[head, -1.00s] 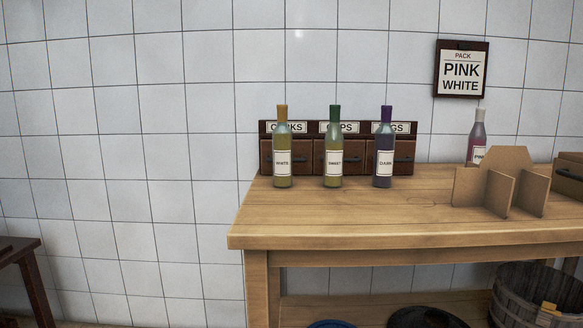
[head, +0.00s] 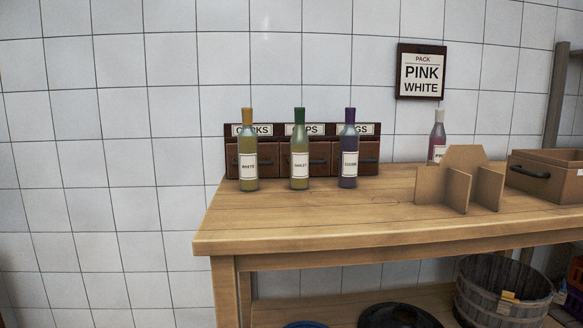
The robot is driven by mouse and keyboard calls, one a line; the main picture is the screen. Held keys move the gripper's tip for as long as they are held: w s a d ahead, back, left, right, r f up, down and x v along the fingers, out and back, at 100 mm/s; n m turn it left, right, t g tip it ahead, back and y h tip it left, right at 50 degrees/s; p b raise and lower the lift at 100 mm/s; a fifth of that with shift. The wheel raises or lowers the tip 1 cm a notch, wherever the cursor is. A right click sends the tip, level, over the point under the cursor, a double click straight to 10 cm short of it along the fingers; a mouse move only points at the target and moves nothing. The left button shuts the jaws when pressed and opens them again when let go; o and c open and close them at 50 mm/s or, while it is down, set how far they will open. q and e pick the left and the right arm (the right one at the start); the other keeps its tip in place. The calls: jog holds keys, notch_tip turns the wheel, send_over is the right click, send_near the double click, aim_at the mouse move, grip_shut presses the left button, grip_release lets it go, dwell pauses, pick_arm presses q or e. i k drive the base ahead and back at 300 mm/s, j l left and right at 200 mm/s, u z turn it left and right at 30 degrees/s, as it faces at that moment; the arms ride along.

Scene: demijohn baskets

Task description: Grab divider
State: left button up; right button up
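The divider (head: 457,187) is a brown cardboard piece of crossed panels. It stands upright on the right part of the wooden table (head: 300,222) in the head view. It hides the lower part of a pink bottle (head: 438,137) behind it. A white-labelled bottle (head: 248,168), a bottle with a green top (head: 299,165) and a dark purple bottle (head: 348,165) stand in a row further left. Neither of my grippers shows in the head view.
A brown box (head: 550,178) with a dark handle stands right of the divider. A small drawer unit (head: 271,160) stands behind the bottles. A sign (head: 421,72) reads PACK PINK WHITE. A wooden bucket (head: 500,290) is below. The table between dark bottle and divider is clear.

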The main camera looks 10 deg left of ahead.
aim_at(464, 174)
jog(key=i+l+u, duration=0.25)
jog(key=l, duration=1.2)
jog(key=l+u, duration=0.25)
jog(key=l, duration=1.2)
jog(key=j, duration=0.55)
jog(key=k+j, duration=0.15)
jog(key=j, duration=1)
jog(key=k, duration=0.05)
